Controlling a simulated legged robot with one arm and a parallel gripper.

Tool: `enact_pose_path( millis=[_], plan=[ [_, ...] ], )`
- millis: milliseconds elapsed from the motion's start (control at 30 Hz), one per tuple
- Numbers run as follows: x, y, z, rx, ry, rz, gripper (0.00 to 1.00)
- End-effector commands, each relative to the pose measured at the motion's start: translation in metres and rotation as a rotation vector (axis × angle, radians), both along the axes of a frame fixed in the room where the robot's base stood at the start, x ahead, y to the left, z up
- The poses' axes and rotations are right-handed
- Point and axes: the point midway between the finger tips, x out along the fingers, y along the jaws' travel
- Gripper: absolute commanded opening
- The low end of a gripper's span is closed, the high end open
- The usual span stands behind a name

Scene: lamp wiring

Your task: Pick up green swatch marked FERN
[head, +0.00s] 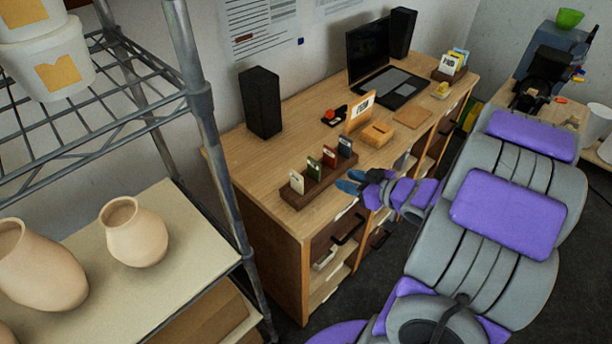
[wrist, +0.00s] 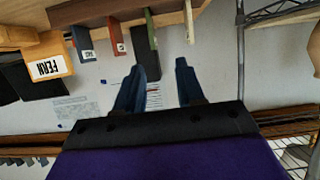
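The green swatch (head: 314,168) stands upright in a dark wooden rack (head: 309,194) on the desk, between a cream swatch (head: 297,182) and a red-brown swatch (head: 329,158). Its label is too small to read. In the wrist view, which looks upside down, the green swatch (wrist: 151,28) hangs at the top, just beyond my fingertips. A sign reading FERN (wrist: 50,68) shows at the left there; the sign card (head: 362,108) stands behind the rack. My gripper (head: 349,181) is open and empty, to the right of the rack and apart from the swatches. It also shows open in the wrist view (wrist: 158,65).
A blue swatch (head: 345,147) stands at the rack's far end. A wooden box (head: 378,134), a black speaker (head: 262,103) and a laptop (head: 398,85) are on the desk. A metal shelf (head: 205,120) with pots stands at the left.

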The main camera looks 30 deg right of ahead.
Motion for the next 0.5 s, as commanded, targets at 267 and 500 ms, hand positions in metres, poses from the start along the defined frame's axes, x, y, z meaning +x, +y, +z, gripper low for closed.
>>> enact_pose_path(
  millis=[267,500],
  plan=[
    [0.031,0.012,-0.016,0.008,-0.005,0.008,0.38],
    [0.064,0.028,-0.029,0.002,-0.005,0.006,0.38]
  ],
)
